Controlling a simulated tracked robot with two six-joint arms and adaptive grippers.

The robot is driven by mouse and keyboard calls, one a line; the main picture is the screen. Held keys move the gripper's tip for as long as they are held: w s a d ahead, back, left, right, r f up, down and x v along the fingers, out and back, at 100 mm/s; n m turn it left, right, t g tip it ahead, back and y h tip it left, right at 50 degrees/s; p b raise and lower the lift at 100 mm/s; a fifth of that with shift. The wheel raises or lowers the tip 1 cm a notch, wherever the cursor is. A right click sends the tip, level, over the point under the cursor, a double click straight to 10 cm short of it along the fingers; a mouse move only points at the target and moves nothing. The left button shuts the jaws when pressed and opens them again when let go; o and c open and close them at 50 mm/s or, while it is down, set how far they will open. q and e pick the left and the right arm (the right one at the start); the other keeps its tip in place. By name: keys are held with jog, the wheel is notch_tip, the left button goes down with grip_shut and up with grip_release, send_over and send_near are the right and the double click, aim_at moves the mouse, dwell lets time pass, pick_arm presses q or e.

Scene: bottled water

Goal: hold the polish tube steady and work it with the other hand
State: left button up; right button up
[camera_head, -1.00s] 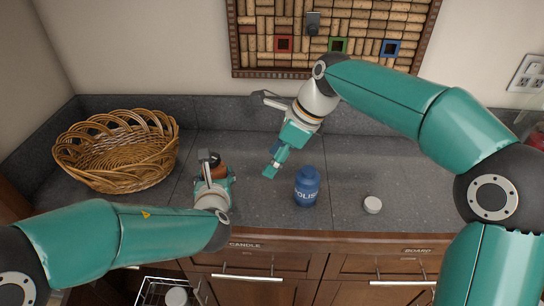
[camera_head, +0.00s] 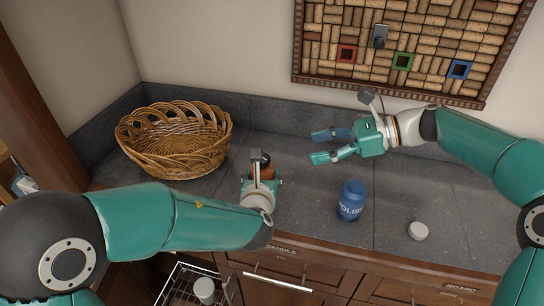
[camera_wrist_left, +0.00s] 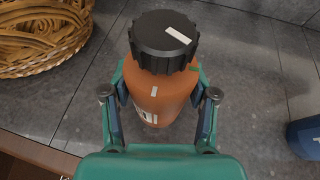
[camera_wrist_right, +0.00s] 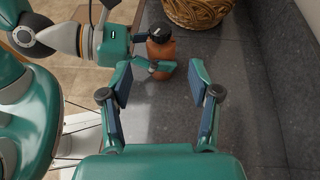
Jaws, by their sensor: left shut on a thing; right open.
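An orange-brown bottle with a black ribbed cap (camera_wrist_left: 164,42) stands upright on the counter, its orange body (camera_wrist_left: 160,95) between the fingers of my left gripper (camera_head: 262,179), which is shut on it. The cap carries a pale stripe. In the head view the bottle is mostly hidden by my left wrist. My right gripper (camera_head: 322,146) is open and empty, to the right of the bottle and pointing left toward it. The bottle (camera_wrist_right: 166,51) shows ahead of the right fingers in the right wrist view. A separate blue bottle (camera_head: 351,202) bears lettering reading "POLIS".
A wicker basket (camera_head: 178,140) stands at the back left. A white round lid-like piece (camera_head: 418,231) lies right of the blue bottle. A cork board (camera_head: 410,50) hangs on the wall. A wire rack (camera_head: 183,287) is below the counter's front edge. The counter's right side is mostly clear.

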aim_at(268, 157)
jog(key=x, duration=1.1)
jog(key=shift+w+a+f, duration=0.1)
jog(key=shift+a+f, duration=0.15)
jog(key=shift+w, duration=0.1)
jog(key=c, duration=1.2)
